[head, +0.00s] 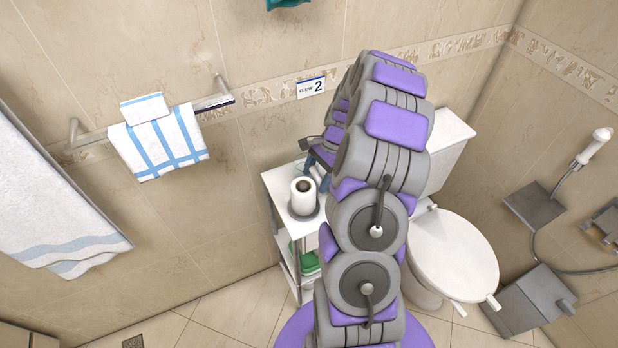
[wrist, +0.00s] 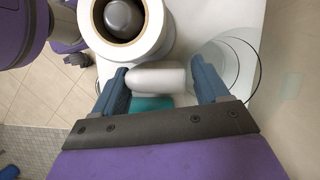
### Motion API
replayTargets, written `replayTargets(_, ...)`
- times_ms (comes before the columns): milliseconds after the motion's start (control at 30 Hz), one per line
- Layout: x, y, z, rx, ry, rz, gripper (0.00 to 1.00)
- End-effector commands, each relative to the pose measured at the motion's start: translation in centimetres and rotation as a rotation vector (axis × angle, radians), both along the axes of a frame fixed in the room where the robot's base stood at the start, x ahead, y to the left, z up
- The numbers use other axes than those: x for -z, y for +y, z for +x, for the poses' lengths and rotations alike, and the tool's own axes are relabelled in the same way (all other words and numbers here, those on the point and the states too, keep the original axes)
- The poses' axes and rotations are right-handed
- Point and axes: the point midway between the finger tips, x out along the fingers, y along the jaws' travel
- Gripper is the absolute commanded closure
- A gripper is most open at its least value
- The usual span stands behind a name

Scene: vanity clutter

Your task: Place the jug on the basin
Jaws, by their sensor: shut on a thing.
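My gripper (wrist: 158,70) is over the white shelf unit in the wrist view, its blue fingers on either side of a smooth white rounded object (wrist: 157,79). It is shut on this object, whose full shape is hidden. I cannot tell whether it is the jug. A clear glass vessel (wrist: 236,72) shows just right of the right finger, only in part. In the head view my gripper (head: 318,158) is low over the back of the shelf unit, partly hidden by my arm, and its held object cannot be made out. No basin shows in either view.
A paper roll on a holder (head: 303,196) stands on the shelf unit (head: 271,186), close beyond my fingers in the wrist view. A teal item (wrist: 152,102) lies below the held object. A toilet (head: 455,250) stands right of my arm. Towels (head: 160,143) hang left.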

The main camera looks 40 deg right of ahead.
Motion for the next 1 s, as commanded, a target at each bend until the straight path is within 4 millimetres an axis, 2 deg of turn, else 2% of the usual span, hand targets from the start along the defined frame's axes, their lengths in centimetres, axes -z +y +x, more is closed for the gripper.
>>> replayTargets(33, 0.0, 0.0, 0.0, 0.000, 0.000, 0.000, 0.44)
replayTargets(400, 0.0, 0.0, 0.0, 0.000, 0.000, 0.001, 0.76)
replayTargets(567, -0.1, 0.0, 0.0, 0.000, 0.000, 0.001, 0.76)
replayTargets(733, -1.0, -0.1, 0.0, -0.001, -0.001, -0.001, 0.76)
replayTargets(867, -2.6, 0.0, 0.0, 0.000, -0.002, -0.001, 0.76)
replayTargets(1000, -5.0, 0.0, 0.0, 0.000, -0.002, -0.001, 0.76)
